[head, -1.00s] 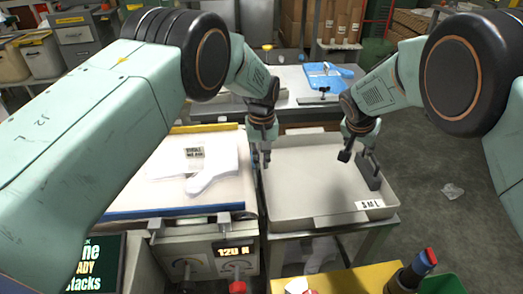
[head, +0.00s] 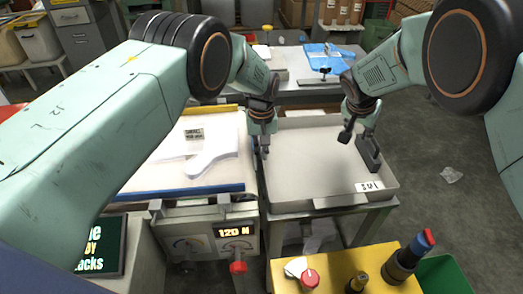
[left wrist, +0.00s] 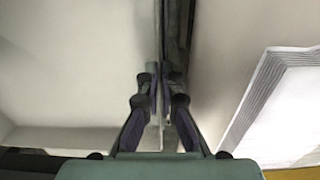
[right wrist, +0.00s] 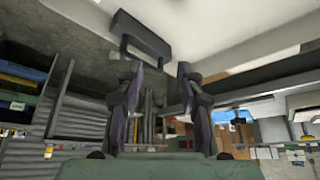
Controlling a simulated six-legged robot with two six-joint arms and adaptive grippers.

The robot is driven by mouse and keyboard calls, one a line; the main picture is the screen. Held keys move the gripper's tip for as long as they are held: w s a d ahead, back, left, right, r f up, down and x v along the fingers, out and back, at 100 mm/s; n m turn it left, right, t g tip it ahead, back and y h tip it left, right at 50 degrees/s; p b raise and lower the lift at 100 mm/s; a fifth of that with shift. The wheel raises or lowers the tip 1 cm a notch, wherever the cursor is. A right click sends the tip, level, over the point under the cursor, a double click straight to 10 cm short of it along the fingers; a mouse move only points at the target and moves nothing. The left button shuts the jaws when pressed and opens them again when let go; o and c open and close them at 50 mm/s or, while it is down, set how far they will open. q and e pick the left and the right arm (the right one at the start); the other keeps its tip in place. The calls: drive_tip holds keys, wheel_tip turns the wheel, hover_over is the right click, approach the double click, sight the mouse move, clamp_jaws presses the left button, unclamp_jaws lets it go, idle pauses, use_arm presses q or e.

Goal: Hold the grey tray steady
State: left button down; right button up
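The grey tray (head: 330,207) is a shallow, pale, empty tray on a stand, with a white label (head: 369,186) on its front right. My left gripper (head: 264,148) is at its left wall. The left wrist view shows the fingers (left wrist: 161,103) close together on both sides of a thin upright edge there. My right gripper (head: 355,133) is above the tray's right part, beside a dark grey handle-like bracket (head: 368,153). In the right wrist view, its fingers (right wrist: 160,72) are apart, with the bracket (right wrist: 140,38) ahead and nothing between them.
Left of the tray is a bench with a white glove-shaped sheet (head: 212,152), a blue front bar (head: 180,193) and a panel reading 120 N (head: 235,232). A yellow surface (head: 330,277) with knobs is in front. Another table (head: 300,92) stands behind. Floor at right is mostly clear.

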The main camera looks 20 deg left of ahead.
drive_tip(key=shift+o, duration=0.2)
idle(0.4)
drive_tip(key=w+d+r+m, duration=0.2)
drive_tip(key=d+m, duration=0.2)
drive_tip(key=d, duration=0.4)
drive_tip(key=m+g+y, duration=0.2)
drive_tip(key=m+y, duration=0.4)
drive_tip(key=m, duration=1.6)
approach(369, 147)
drive_tip(key=f, duration=0.1)
drive_tip(key=s+a+f, duration=0.1)
drive_tip(key=f, duration=0.2)
drive_tip(key=shift+s+a, duration=0.15)
drive_tip(key=shift+c, duration=0.2)
